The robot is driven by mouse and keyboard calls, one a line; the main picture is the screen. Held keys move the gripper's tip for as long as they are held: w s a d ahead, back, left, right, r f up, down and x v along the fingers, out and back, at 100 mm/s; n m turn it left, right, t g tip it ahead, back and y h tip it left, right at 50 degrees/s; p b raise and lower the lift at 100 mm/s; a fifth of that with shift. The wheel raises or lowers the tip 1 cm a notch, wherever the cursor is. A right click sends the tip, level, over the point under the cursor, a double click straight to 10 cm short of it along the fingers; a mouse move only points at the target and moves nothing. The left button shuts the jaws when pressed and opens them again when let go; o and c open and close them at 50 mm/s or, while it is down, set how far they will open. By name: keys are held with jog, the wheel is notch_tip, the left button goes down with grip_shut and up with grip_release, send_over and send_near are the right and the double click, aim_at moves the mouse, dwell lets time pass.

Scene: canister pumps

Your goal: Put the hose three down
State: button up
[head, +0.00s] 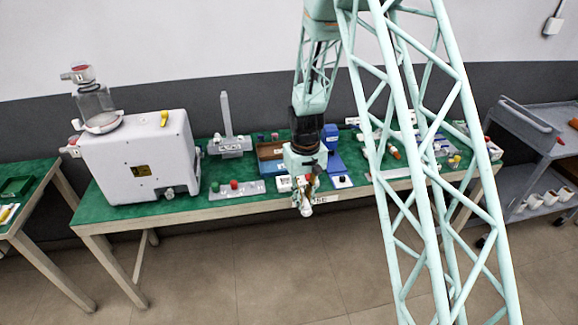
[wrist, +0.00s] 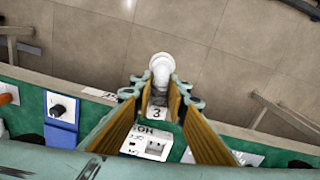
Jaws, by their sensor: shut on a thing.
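My gripper (head: 303,190) hangs at the front edge of the green-topped bench in the head view. In the wrist view my gripper (wrist: 160,98) is shut on hose three (wrist: 161,72), a pale piece with a rounded white end and a tag reading 3 (wrist: 157,113). The white end of hose three (head: 306,210) also shows below my fingers in the head view. It is held in the air, over the bench's front edge and the floor as the wrist view sees it. The rest of its body is hidden between the fingers.
A white box with lettering (wrist: 148,142) and a blue block with a black knob (wrist: 62,110) are on the bench near my gripper. A white machine (head: 140,155) stands left, and a plate with a red knob (head: 236,189) lies between. A grey cart (head: 540,150) stands right.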

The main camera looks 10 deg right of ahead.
jog(key=w+a+n+p, duration=0.1)
jog(key=w+a+n, duration=0.1)
jog(key=w+n, duration=0.2)
jog(key=w+a+n+p, duration=0.2)
jog(key=w+n, duration=0.3)
jog(key=w+a+r+n+p, duration=0.1)
jog(key=w+a+n+p, duration=0.1)
jog(key=w+n, duration=0.2)
jog(key=shift+w+a+n+y, duration=0.1)
jog(key=shift+w+n+y, duration=0.2)
jog(key=shift+n, duration=0.2)
jog(key=shift+w+a+n+p, duration=0.35)
jog(key=shift+w+a+n, duration=0.25)
jog(key=shift+w+n, duration=0.45)
jog(key=shift+s, duration=0.1)
jog(key=w+d, duration=0.2)
jog(key=w, duration=0.2)
jog(key=w+d+f, duration=0.1)
jog(key=w+d, duration=0.2)
jog(key=w, duration=0.2)
jog(key=w+d, duration=0.2)
jog(key=w, duration=0.3)
jog(key=shift+d+f+p, duration=0.2)
jog(key=shift+d+p, duration=0.1)
jog(key=shift+p, duration=0.05)
jog(key=shift+f, duration=0.15)
jog(key=shift+f, duration=1.6)
jog(key=shift+f, duration=0.2)
